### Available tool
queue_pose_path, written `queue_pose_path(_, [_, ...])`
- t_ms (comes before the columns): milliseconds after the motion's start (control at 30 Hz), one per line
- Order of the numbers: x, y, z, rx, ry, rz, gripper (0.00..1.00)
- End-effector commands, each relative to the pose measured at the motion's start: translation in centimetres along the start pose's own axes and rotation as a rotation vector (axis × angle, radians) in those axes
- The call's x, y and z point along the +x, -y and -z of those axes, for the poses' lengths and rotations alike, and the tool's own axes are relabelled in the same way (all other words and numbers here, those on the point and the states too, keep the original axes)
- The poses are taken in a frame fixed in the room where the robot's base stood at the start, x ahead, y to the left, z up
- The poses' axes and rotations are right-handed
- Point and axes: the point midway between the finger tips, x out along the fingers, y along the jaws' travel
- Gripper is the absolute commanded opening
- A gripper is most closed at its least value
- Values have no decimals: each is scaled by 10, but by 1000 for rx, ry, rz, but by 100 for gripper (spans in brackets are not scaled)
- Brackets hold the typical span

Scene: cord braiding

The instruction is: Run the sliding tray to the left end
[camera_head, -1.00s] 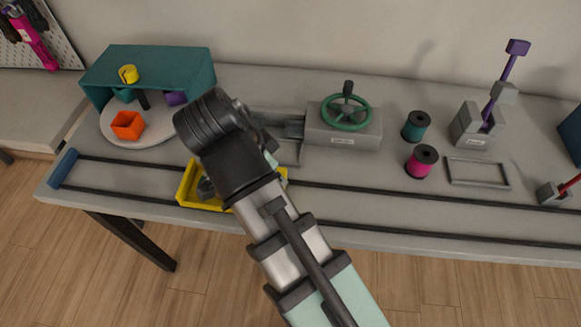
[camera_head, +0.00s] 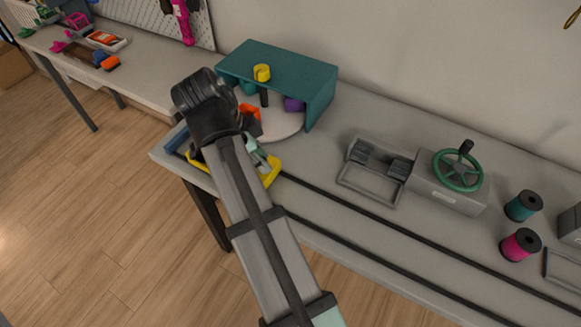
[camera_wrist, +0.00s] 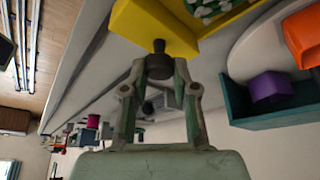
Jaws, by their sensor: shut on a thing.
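The yellow sliding tray (camera_head: 270,177) sits on the two dark rails at the left end of the bench, partly hidden behind my arm in the head view. The blue end stop (camera_head: 176,139) is close beside its left side; I cannot tell whether they touch. In the wrist view, the tray (camera_wrist: 150,25) carries a dark knob (camera_wrist: 159,62) on its side. My gripper (camera_wrist: 159,75) has its fingers closed around this knob. In the head view, my gripper is mostly hidden by my arm.
A teal cover (camera_head: 285,67) stands behind the tray over a pale round turntable (camera_head: 288,124) with an orange cup (camera_head: 250,111). A green handwheel (camera_head: 458,171) and spools stand to the right. The rails right of the tray are clear.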

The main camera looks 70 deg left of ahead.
Motion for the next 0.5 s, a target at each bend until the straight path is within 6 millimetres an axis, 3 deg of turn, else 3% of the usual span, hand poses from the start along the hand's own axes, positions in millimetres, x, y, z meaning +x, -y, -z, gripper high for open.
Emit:
queue_pose_path(33, [-5,8,-11,-9,8,-8,0])
queue_pose_path(200, [-11,25,-28,-8,8,-8,0])
queue_pose_path(500, [-15,36,-40,-7,8,-7,0])
